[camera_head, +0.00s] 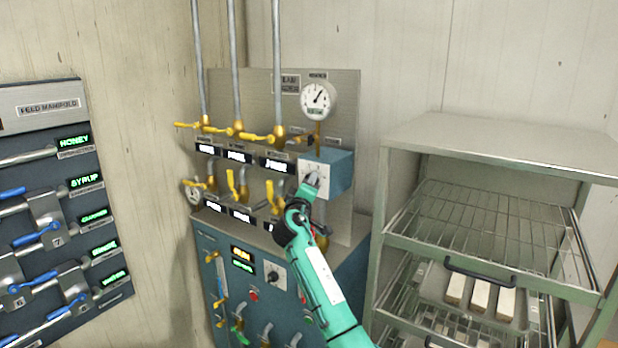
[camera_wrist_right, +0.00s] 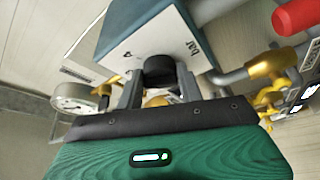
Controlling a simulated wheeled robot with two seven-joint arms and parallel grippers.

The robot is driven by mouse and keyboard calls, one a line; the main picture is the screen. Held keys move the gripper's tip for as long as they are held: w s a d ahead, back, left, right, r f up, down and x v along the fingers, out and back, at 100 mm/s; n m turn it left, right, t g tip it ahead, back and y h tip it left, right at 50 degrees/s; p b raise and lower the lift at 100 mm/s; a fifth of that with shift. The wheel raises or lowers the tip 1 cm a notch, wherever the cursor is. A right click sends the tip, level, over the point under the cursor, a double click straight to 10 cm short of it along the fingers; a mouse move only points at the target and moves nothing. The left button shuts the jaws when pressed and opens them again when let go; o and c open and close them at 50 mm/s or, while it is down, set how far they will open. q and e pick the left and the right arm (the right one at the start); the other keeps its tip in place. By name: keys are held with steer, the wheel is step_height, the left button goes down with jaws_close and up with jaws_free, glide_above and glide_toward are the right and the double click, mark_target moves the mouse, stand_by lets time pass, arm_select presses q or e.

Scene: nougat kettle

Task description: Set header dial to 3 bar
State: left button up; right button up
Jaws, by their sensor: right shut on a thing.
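The header dial is a dark knob (camera_wrist_right: 160,70) on the white face of a blue box (camera_head: 341,171). In the right wrist view the face (camera_wrist_right: 150,37) carries the marks "4" and "bar". My right gripper (camera_head: 308,188) reaches up to this face in the head view. In the wrist view its two fingers (camera_wrist_right: 160,90) stand on either side of the knob and are shut on it. The knob's pointer and most of the scale are hidden, so I cannot tell its setting. A round white gauge (camera_head: 317,100) stands above the box. My left gripper is not in view.
Yellow-handled valves (camera_head: 205,125) and grey pipes (camera_head: 236,60) crowd the panel left of the box. A metal rack (camera_head: 480,135) with wire shelves stands close on the right. A feed manifold panel (camera_head: 55,180) is on the left wall.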

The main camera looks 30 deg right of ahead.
steer(key=shift+n+p, duration=0.4)
steer(key=shift+p, duration=0.05)
steer(key=shift+y, duration=0.3)
steer(key=o, duration=1)
steer(key=b+v, duration=0.5)
steer(key=v, duration=0.9)
